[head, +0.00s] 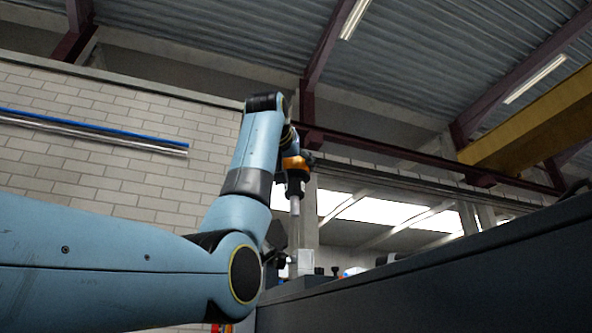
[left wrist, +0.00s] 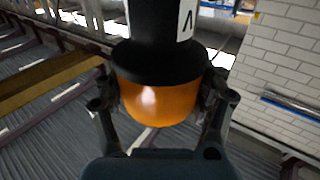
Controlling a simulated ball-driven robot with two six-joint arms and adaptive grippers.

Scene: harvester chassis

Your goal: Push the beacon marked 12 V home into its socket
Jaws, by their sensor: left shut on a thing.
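The beacon (head: 294,164) has an orange dome and a black base. In the left wrist view the dome (left wrist: 160,102) faces my wrist, and a white label on the black part shows one cut-off character like an upside-down V. My left gripper (head: 299,158) is shut on the dome, one finger on each side. In the head view the black base points down, above a pale upright tube (head: 295,208). I cannot tell whether they touch or how deep the base sits. The socket is not clearly visible. My right gripper is not in view.
A long dark chassis side (head: 430,268) fills the lower right. A pale block (head: 303,261) and small dark fittings stand on its top edge below the beacon. A brick wall (head: 120,130) and a yellow beam (head: 530,120) are far behind.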

